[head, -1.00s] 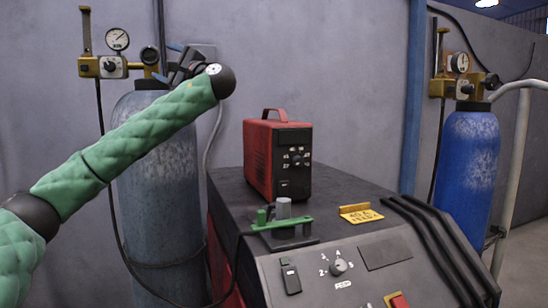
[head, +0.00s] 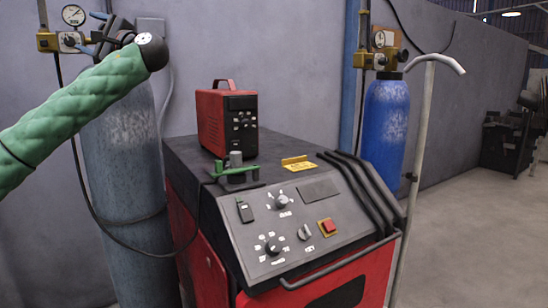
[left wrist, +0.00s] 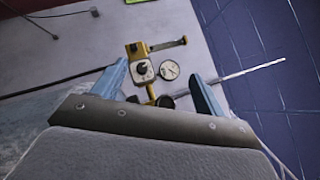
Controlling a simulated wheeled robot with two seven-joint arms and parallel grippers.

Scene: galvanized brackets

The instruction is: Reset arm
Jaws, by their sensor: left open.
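My left arm comes in from the left in the head view, raised in its green quilted sleeve. My left gripper (head: 112,30) is at its end, small, dark and partly hidden behind the wrist joint. It appears near the regulator of the grey-blue gas cylinder (head: 128,165). In the left wrist view its two blue fingers (left wrist: 163,88) are spread apart with nothing held. The brass regulator (left wrist: 143,68) and its round white gauge (left wrist: 170,70) show beyond the fingers; I cannot tell the distance. My right gripper is not in view.
A red and black welding machine (head: 285,230) stands in the middle, with a red box unit (head: 228,120) and a green bracket (head: 236,171) on top. A blue cylinder (head: 386,125) stands behind it at the right. Open floor (head: 460,220) lies right of the machine.

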